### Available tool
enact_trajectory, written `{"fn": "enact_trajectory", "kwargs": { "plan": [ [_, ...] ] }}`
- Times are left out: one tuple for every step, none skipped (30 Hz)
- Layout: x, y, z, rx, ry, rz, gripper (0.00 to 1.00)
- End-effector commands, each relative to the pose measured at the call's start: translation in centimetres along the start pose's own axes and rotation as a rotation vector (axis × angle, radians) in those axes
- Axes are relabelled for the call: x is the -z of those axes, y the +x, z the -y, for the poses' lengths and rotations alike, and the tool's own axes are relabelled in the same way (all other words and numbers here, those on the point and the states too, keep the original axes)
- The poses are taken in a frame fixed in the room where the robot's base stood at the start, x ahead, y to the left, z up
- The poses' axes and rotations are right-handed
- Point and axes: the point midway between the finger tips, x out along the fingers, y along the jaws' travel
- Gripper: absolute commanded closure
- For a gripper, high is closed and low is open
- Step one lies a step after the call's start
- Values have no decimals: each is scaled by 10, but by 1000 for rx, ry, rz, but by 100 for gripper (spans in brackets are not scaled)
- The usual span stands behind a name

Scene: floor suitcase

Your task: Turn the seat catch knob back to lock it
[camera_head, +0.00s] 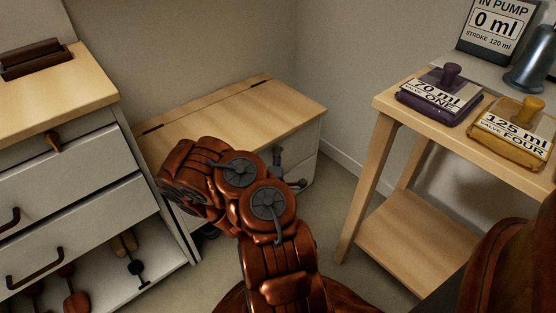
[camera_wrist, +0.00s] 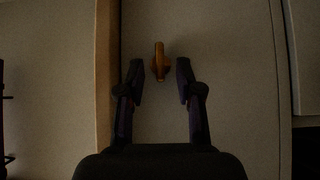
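The seat catch knob (camera_wrist: 160,63) shows in the wrist view as a small orange-brown knob on a pale upright panel. Its long side runs up and down in that picture, parallel to a wooden edge at its left. My gripper (camera_wrist: 160,70) is open, with one dark finger on each side of the knob and a visible gap to both. I cannot tell how far the fingertips are from the panel. In the head view the low bench seat (camera_head: 255,108) has its wooden lid down. My arm hides much of its front, and the knob is not visible there.
A drawer cabinet (camera_head: 85,85) stands at the left, with hanging tools below. At the right a wooden stand (camera_head: 385,110) carries a purple valve block (camera_head: 425,107), a yellow valve block (camera_head: 505,140) and a pump sign (camera_head: 490,25). Bare floor lies between bench and stand.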

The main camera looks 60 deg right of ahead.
Motion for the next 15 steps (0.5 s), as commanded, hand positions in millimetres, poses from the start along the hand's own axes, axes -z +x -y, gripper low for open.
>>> {"fn": "enact_trajectory", "kwargs": {
  "plan": [
    [0, 3, 3, -4, 1, 0, 65],
    [0, 5, 3, -3, 0, 0, 65],
    [0, 6, 3, -2, 0, 0, 65],
    [0, 7, 4, 0, -1, 0, 65],
    [0, 8, 4, 0, -1, 0, 65],
    [-1, 10, 3, 1, -2, 1, 65],
    [-1, 10, 3, 1, -2, 1, 65],
    [-1, 11, 2, 1, -2, 1, 65],
    [-1, 12, 2, 0, -3, 2, 65],
    [-1, 13, 1, 0, -3, 2, 65],
    [-1, 13, 1, 0, -3, 2, 65],
    [-1, 14, 0, 0, -3, 2, 65],
    [-1, 14, 0, 0, -3, 1, 65],
    [-1, 14, 0, 0, -4, 0, 65],
    [0, 14, 0, 0, -4, -1, 65]
  ]
}}
